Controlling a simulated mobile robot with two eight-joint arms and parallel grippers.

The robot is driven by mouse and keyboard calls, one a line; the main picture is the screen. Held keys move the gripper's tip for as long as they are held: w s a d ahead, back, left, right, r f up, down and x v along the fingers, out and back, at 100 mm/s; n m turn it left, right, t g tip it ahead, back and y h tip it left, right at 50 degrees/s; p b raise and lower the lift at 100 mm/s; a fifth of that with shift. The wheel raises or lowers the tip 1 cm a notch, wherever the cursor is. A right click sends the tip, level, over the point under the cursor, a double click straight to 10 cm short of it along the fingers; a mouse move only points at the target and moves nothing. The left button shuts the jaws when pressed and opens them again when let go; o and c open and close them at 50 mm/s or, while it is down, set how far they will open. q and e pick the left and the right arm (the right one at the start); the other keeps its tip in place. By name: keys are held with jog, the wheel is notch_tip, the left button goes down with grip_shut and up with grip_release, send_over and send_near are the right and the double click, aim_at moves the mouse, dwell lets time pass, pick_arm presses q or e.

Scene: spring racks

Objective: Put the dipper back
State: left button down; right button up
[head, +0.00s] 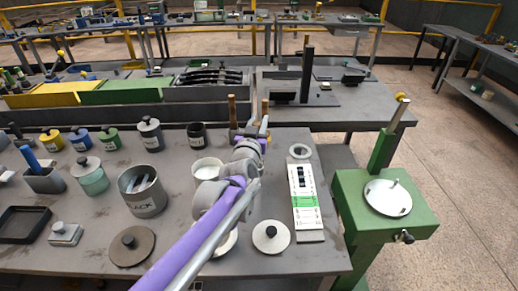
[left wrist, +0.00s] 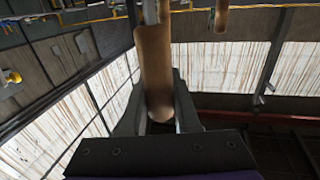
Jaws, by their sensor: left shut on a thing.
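My left gripper (head: 249,135) reaches over the middle of the bench, toward its back edge. In the left wrist view its fingers (left wrist: 160,116) are shut on a wooden handle (left wrist: 154,65), with a thin metal rod at its far end. I take this for the dipper; its bowl is not clear. A second wooden handle (left wrist: 221,14) shows farther off at the upper right. In the head view two upright wooden sticks (head: 232,108) stand by the gripper, and I cannot tell which is held. My right gripper is not in view.
A dark open cup (head: 197,135) and a white-filled pot (head: 207,168) stand left of the gripper. A large BLACK can (head: 143,192) and several lidded jars stand farther left. A white-green strip board (head: 304,199) lies right. A green stand (head: 387,215) is beside the bench.

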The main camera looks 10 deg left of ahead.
pick_arm(q)
jog(key=shift+w+f, duration=0.1)
jog(key=shift+f, duration=2.7)
jog(key=shift+b, duration=0.3)
jog(key=shift+f, duration=0.2)
jog(key=c, duration=0.6)
grip_release()
jog(key=shift+c, duration=0.2)
jog(key=shift+r, duration=0.15)
jog(key=s, duration=1.2)
jog(key=shift+d, duration=0.3)
